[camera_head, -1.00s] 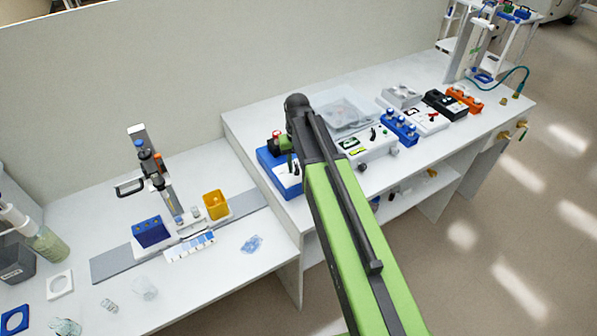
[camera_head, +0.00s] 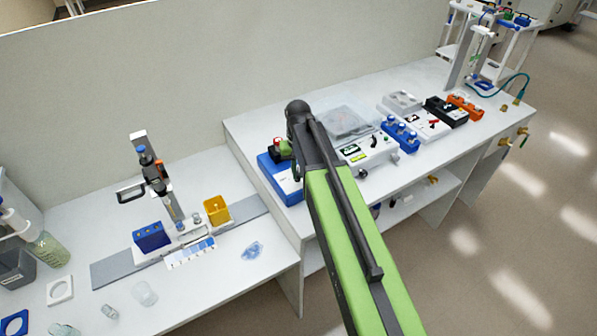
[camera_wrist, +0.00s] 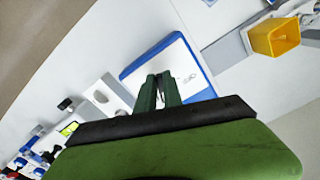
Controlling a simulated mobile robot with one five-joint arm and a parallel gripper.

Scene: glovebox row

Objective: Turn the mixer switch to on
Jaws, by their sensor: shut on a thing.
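A blue box with a white top, which I take to be the mixer, stands at the left end of the raised bench in the head view (camera_head: 270,170). It also shows beyond my fingers in the wrist view (camera_wrist: 188,62). My gripper (camera_wrist: 159,78) has its two green fingers close together over the white top, near its edge. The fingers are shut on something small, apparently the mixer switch. The fingers hide the switch, so its position cannot be read. In the head view my arm covers part of the box and the fingertips.
A white instrument with a display (camera_head: 368,150) stands right of the box, with a blue block (camera_head: 400,137) beyond it. A yellow container (camera_head: 216,210) and a blue rack (camera_head: 151,237) are on the lower bench. A wall runs behind.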

